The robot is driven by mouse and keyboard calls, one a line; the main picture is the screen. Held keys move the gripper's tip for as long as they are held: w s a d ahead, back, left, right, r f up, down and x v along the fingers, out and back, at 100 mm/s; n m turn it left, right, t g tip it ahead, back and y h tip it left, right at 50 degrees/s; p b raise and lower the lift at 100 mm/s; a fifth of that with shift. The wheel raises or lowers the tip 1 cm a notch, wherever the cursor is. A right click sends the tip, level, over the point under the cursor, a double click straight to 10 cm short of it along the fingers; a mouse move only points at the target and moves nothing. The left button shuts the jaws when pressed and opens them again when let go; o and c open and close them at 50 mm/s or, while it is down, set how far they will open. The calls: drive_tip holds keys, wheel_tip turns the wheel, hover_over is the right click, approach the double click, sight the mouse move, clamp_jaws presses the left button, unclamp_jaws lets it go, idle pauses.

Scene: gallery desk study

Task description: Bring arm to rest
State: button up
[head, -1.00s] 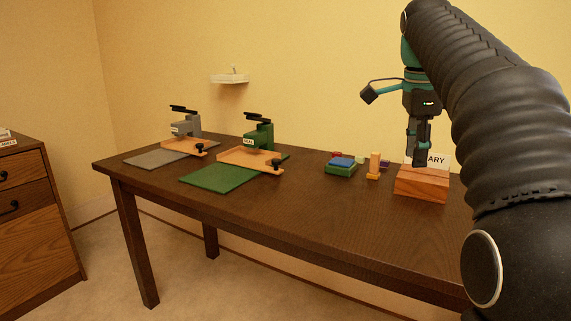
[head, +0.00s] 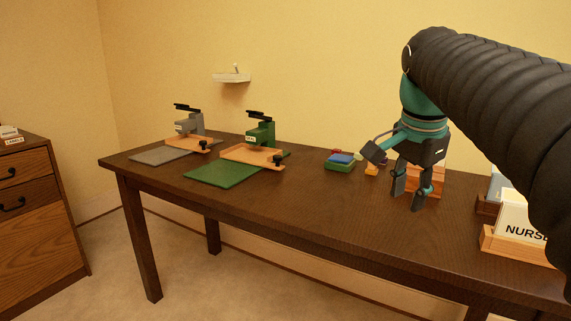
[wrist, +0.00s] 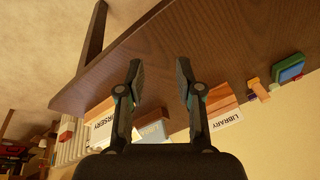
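My gripper (head: 407,198) hangs over the right part of the dark wooden desk (head: 300,215) in the head view, in front of an orange-brown wooden block (head: 433,183). In the wrist view the two fingers of my gripper (wrist: 157,72) stand apart with bare desk and nothing between their tips. The gripper touches nothing that I can see. Much of the block is hidden behind the gripper in the head view.
A grey stamp press (head: 188,128) and a green one (head: 260,135) stand left on the desk. Colored pads (head: 340,162) lie mid-back. A NURSERY card holder (head: 515,240) stands right; a LIBRARY card (wrist: 226,121) shows in the wrist view. The desk's front middle is clear.

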drive_tip(key=s+a+f+n+t, duration=0.1)
drive_tip(key=s+a+f+n, duration=0.1)
drive_tip(key=s+f+n, duration=0.4)
drive_tip(key=s+a+f+n+t+y, duration=0.1)
drive_tip(key=s+a+f+n, duration=0.2)
drive_tip(key=s+f+n, duration=0.3)
drive_tip(key=s+f, duration=0.4)
drive_tip(key=f, duration=0.5)
drive_tip(key=shift+a+n+t, duration=0.15)
drive_tip(key=shift+n+t, duration=0.25)
drive_tip(key=shift+s+f, duration=0.1)
